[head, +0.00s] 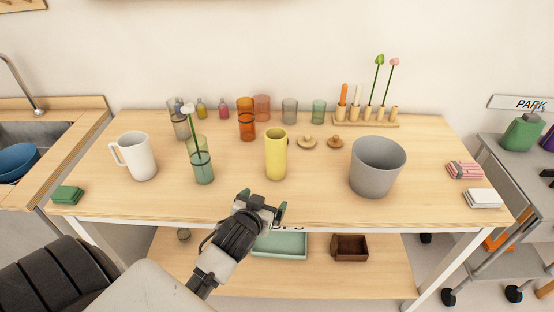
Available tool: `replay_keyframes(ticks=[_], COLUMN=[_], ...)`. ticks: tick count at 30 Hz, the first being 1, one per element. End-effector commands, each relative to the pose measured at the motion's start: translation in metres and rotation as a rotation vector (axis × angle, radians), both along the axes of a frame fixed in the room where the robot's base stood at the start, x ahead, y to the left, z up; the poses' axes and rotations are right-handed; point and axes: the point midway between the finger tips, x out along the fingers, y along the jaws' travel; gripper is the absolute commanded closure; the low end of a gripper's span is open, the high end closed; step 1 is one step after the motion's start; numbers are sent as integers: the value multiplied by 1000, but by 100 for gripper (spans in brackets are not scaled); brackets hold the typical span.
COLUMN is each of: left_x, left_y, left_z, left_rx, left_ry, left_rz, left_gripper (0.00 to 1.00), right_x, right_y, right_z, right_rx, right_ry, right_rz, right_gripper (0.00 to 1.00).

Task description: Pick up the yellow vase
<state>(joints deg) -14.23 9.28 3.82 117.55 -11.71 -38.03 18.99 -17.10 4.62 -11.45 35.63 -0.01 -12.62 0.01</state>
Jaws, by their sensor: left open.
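The yellow vase (276,157) stands upright near the middle of the wooden table (320,207) in the head view. It is a plain tall cylinder. My left gripper (263,203) is in front of the table's front edge, below and slightly left of the vase in the picture. It is open, empty and apart from the vase. My right gripper is not in view.
A green glass (203,168) with a white flower stands left of the vase, a white pitcher (138,157) farther left. A large grey pot (377,167) stands to the right. Orange glasses (246,121) and wooden lids (307,142) are behind. The table's front strip is clear.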

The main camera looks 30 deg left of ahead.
Motion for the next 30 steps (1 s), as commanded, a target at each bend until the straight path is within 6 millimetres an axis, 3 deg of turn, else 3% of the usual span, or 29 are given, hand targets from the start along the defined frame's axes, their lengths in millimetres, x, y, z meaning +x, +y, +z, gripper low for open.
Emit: replay_keyframes(ticks=[6,10,18,26,30], left_x=[39,50,90,110,129], left_y=[29,37,47,53,59], left_z=[52,70,74,74,77], left_rx=[14,20,20,20,21], left_ry=[-281,-373,-389,-386,-386], left_rz=[16,10,8,9,8], left_gripper=[4,4,4,4,4], right_x=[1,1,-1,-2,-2], right_y=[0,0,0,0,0], right_z=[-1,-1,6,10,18], right_rx=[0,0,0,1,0], right_ry=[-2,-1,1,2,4], right_rz=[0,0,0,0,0], right_gripper=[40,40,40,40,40])
